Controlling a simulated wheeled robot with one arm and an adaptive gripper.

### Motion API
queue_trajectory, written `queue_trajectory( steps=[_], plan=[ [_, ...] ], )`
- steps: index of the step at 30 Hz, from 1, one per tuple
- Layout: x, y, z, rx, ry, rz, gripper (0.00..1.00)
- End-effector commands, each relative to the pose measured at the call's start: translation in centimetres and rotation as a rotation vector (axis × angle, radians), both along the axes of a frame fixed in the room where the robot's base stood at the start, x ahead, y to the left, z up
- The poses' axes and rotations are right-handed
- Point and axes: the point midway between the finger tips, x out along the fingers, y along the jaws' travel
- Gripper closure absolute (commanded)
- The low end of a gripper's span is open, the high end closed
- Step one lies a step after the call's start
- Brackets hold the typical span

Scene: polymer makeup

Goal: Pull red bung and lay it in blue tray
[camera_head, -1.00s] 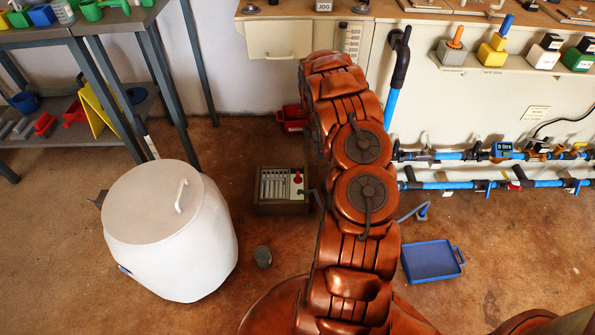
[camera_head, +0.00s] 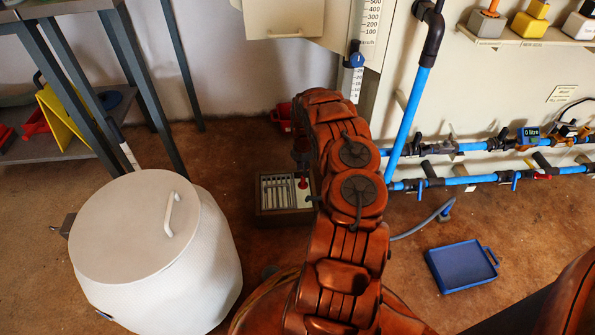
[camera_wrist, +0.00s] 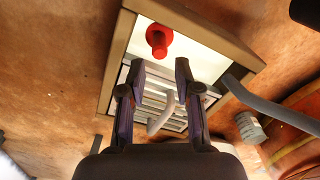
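The red bung (camera_head: 303,183) sits on the white panel of a low box (camera_head: 284,214) on the floor, left of my arm. In the wrist view the bung (camera_wrist: 158,40) stands on the white panel, just beyond my fingertips. My gripper (camera_wrist: 159,72) is open and empty, its two fingers apart over the slotted part of the box, pointing toward the bung. The gripper cannot be made out clearly in the head view. The blue tray (camera_head: 462,266) lies empty on the floor to the right of my arm.
A large white lidded drum (camera_head: 150,250) stands left of the box. Blue pipes (camera_head: 470,182) run along the wall at right, with a grey hose (camera_head: 415,228) near the tray. A red container (camera_head: 284,115) is behind the box. Floor around the tray is mostly clear.

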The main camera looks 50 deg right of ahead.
Motion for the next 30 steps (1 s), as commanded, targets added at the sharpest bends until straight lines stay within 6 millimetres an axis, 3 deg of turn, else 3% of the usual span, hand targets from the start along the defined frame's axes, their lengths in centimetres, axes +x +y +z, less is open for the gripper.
queue_trajectory(
  steps=[8,21,30],
  plan=[
    [-0.2,-0.2,-1.6,0.0,0.0,-0.004,0.67],
    [-0.1,0.0,-7.3,0.001,0.001,-0.002,0.67],
    [-0.1,0.0,-7.9,-0.001,0.001,-0.001,0.67]
  ],
)
